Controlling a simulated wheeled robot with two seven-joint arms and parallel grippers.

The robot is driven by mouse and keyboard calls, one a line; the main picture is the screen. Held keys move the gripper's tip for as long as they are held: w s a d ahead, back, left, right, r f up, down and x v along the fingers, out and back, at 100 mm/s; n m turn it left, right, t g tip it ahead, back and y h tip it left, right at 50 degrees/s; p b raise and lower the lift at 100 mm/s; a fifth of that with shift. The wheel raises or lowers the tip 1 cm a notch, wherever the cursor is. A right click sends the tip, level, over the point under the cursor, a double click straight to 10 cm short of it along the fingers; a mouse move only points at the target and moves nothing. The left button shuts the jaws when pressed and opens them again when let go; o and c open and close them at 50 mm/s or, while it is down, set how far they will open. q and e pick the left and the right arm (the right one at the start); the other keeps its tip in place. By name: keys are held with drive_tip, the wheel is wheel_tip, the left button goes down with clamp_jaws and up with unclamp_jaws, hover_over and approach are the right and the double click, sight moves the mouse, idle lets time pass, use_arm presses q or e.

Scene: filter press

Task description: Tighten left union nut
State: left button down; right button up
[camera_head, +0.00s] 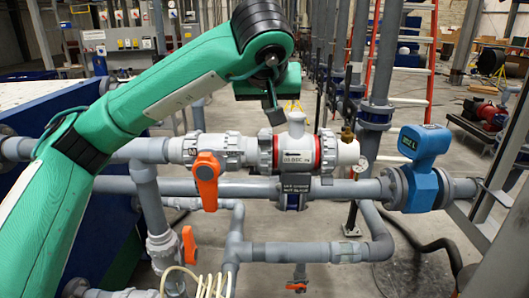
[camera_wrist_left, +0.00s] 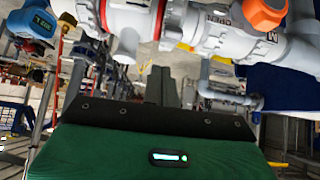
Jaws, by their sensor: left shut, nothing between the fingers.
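The left union nut (camera_head: 265,152) is a light grey ribbed ring on the horizontal pipe, left of the clear-labelled white fitting body (camera_head: 297,150) and beside its left red ring. My left gripper (camera_head: 273,115) points down from above, shut and empty, with its tip close over the top of the left union nut. I cannot tell whether it touches. In the left wrist view, a dark grey shape that looks like the fingers (camera_wrist_left: 161,88) shows beyond the wrist's dark edge, with the pipework above it. My right gripper is not in view.
The ball valve with an orange handle (camera_head: 207,180) adjoins the nut on the left; its handle also shows in the left wrist view (camera_wrist_left: 262,14). A brass fitting (camera_head: 347,135) and blue flow meter (camera_head: 424,150) stand to the right. A lower grey pipe (camera_head: 340,190) runs beneath.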

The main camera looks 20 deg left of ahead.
sight(264, 136)
use_arm(q)
drive_tip(key=shift+y, duration=0.3)
drive_tip(key=b+x, duration=0.1)
drive_tip(key=x, duration=0.1)
drive_tip(key=b+x, duration=0.1)
drive_tip(key=x, duration=0.2)
drive_tip(key=a+b+x, duration=0.1)
drive_tip(key=x, duration=0.1)
drive_tip(key=shift+a+f, duration=0.1)
drive_tip(key=shift+f, duration=0.25)
drive_tip(key=shift+w+a+f+b, duration=0.1)
drive_tip(key=shift+w+f+b, duration=0.2)
drive_tip(key=shift+w+f, duration=0.1)
